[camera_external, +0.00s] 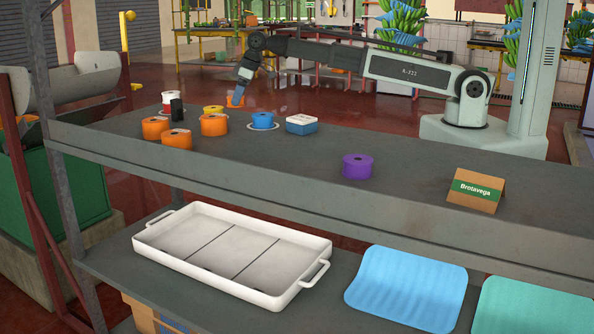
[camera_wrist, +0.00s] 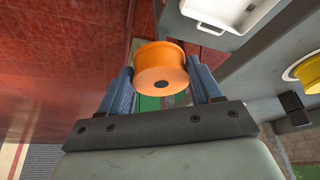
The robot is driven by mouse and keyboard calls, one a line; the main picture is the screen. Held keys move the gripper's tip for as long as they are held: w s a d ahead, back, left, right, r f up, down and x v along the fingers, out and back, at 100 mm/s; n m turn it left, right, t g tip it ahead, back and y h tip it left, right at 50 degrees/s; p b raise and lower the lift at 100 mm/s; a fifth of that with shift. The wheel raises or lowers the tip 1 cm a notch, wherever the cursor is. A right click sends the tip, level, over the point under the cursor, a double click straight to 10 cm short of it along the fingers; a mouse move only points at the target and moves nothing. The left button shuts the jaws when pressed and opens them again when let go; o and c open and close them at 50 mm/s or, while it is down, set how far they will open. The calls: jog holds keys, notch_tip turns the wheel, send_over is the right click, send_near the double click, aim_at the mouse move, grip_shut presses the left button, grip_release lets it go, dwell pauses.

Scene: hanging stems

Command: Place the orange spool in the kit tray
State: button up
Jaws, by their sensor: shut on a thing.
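My gripper (camera_wrist: 160,74) is shut on an orange spool (camera_wrist: 160,66), which sits between the two blue-grey fingers in the wrist view. In the external view the gripper (camera_external: 240,92) and the held orange spool (camera_external: 236,101) are at the far side of the upper shelf, behind the other spools. The kit tray (camera_external: 318,277) is white, with two handles and three compartments split by dark lines. It lies on the lower shelf, and its compartments look empty. Part of a white tray (camera_wrist: 232,24) shows at the top of the wrist view.
A blue mat (camera_external: 407,288) lies beside the tray.

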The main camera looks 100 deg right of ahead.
jog(key=s+d+f, duration=0.1)
jog(key=d+f, duration=0.3)
jog(key=d, duration=0.5)
jog(key=n+y, duration=0.2)
jog(key=n, duration=0.3)
send_over(258, 257)
jog(key=s, duration=0.1)
jog(key=f, duration=3)
jog(key=shift+s+d+f, duration=0.15)
jog(key=shift+d+f, duration=0.2)
jog(key=shift+f, duration=0.05)
jog(key=shift+a+f, duration=0.1)
jog(key=shift+f, duration=1.4)
jog(key=shift+f, duration=0.15)
jog(key=o, duration=1.1)
jog(key=shift+c, duration=0.2)
